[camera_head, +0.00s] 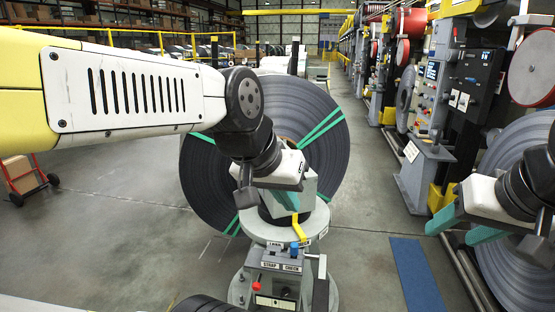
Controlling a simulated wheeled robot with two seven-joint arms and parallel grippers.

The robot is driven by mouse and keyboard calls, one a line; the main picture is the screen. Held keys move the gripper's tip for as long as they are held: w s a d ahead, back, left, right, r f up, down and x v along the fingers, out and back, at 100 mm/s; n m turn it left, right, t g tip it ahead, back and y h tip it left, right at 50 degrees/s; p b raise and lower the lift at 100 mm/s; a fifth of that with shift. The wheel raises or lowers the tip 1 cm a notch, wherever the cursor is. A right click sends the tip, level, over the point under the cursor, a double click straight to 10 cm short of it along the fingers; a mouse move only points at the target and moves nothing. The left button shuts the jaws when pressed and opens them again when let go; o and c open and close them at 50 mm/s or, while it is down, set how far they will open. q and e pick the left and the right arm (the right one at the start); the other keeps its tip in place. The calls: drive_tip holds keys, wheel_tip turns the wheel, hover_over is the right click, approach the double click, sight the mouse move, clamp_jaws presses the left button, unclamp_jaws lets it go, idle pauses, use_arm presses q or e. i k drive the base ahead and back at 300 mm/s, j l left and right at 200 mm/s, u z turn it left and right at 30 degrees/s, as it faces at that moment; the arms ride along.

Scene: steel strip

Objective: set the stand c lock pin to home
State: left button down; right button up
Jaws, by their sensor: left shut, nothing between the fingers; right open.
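A grey stand (254,232) with a round top is at the lower middle, in front of a large dark strip coil (325,120) with green straps. A small blue knob (294,247) and a yellow bent lever (299,228) are on its front. I cannot tell which part is the lock pin, and I read no letter C. My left gripper (288,201) is shut and empty above the stand's top, in front of the coil; it hides part of the coil's centre. My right gripper (461,227) is open and empty at the right, apart from the stand.
A panel labelled "STRAP CHECK" (281,267) with a red button (256,286) is on the stand's front. A grey control column (425,150) and another coil (515,270) are at the right. A blue mat (417,275) lies on clear floor; a red cart (25,180) is at left.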

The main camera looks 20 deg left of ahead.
sight(256, 286)
drive_tip(key=u, duration=0.8)
